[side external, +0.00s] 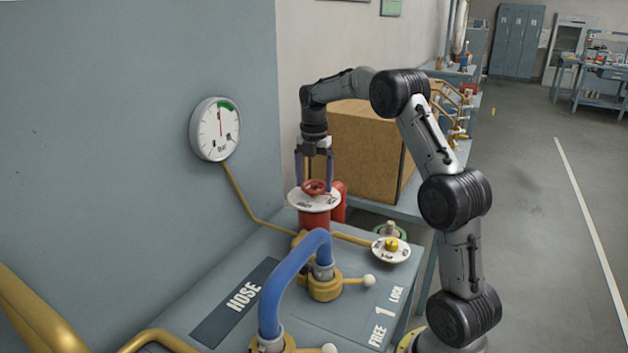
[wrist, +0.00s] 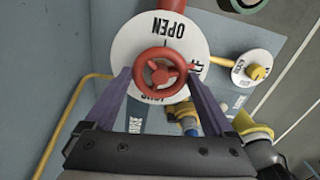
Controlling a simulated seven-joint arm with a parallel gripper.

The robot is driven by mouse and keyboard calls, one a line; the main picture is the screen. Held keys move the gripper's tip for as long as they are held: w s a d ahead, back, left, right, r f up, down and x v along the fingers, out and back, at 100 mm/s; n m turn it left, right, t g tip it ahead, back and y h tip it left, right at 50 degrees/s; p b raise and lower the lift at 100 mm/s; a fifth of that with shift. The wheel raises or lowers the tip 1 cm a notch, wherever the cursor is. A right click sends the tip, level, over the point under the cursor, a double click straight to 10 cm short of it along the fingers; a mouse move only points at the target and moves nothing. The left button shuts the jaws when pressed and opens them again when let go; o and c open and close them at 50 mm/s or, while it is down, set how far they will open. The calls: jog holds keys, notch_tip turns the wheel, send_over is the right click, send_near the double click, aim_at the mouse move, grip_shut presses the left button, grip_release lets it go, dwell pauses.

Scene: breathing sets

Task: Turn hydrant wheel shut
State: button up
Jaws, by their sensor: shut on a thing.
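The red hydrant wheel (side external: 314,187) sits on top of a white round dial plate (side external: 329,203) over a red hydrant body (side external: 314,220). In the wrist view the wheel (wrist: 160,74) shows its spokes, and the white plate (wrist: 180,35) around it reads OPEN at the top; other lettering is partly covered. My gripper (side external: 314,184) points down from above, with one purple finger on each side of the wheel. In the wrist view my gripper (wrist: 164,78) has its fingers against the wheel's left and right rim, shut on it.
A wall gauge (side external: 215,129) hangs at left, its needle near the green band. A blue hose (side external: 291,270) arches in front of the hydrant. A yellow knob (side external: 391,244) on a white dial stands at right. A large brown box (side external: 357,150) is close behind my gripper.

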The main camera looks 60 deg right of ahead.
aim_at(314, 184)
jog(key=m, duration=1.5)
jog(key=shift+m, duration=0.4)
jog(key=m, duration=0.5)
jog(key=shift+d+m, duration=0.1)
jog(key=shift+m, duration=0.2)
jog(key=o, duration=1.1)
jog(key=shift+r, duration=0.1)
notch_tip(314, 184, up, 14)
jog(key=shift+f, duration=0.1)
